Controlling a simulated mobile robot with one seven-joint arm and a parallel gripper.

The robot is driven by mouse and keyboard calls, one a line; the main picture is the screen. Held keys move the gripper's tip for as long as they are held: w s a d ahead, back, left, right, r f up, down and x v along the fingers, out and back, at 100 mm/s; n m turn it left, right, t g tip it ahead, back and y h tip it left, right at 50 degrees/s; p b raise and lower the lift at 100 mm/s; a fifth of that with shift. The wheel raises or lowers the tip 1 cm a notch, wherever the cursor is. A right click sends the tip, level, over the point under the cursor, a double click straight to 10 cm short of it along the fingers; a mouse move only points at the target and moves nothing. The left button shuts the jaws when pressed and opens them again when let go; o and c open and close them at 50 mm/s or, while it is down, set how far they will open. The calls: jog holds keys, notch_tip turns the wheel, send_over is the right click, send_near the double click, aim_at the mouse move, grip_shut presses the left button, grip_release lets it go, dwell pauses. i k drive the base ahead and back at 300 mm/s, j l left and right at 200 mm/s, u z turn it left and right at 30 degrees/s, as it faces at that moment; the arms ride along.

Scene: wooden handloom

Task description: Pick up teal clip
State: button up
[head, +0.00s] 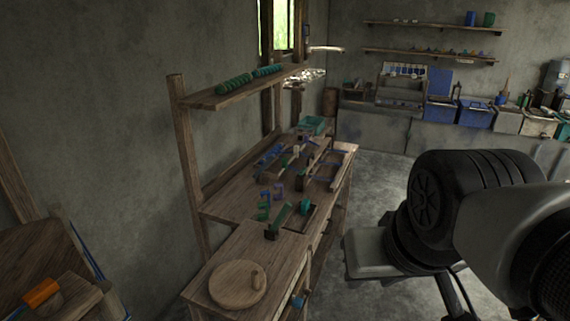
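Small green clip-like pieces (264,208) stand on the wooden workbench (225,192), left of its middle. They look green to teal, and I cannot tell for sure which is the teal clip. A purple clip-like piece (279,192) is just behind them. A dark green upright piece (279,220) stands in front of them to the right. My arm shows large at the right, well apart from the bench. My gripper's fingers are not in view.
A round wooden disc with a knob (236,284) lies at the bench's near end. A teal box (316,125) and wooden loom parts are at the far end. A shelf (240,90) with green rolls overhangs the bench. Open floor (372,180) lies to its right.

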aim_at(305, 205)
jog(key=l+u, duration=0.45)
jog(key=l, duration=0.65)
jog(key=i+l+u, duration=0.1)
jog(key=l+u, duration=0.15)
jog(key=l, duration=0.3)
jog(key=i+l+u, duration=0.1)
jog(key=l+u, duration=0.15)
jog(key=l, duration=0.3)
jog(key=i+l+u, duration=0.15)
jog(key=l, duration=0.2)
jog(key=i+l+u, duration=0.15)
jog(key=l, duration=0.15)
jog(key=i+l+u, duration=0.15)
jog(key=l, duration=0.25)
jog(key=i+l+u, duration=0.7)
jog(key=i+j, duration=0.1)
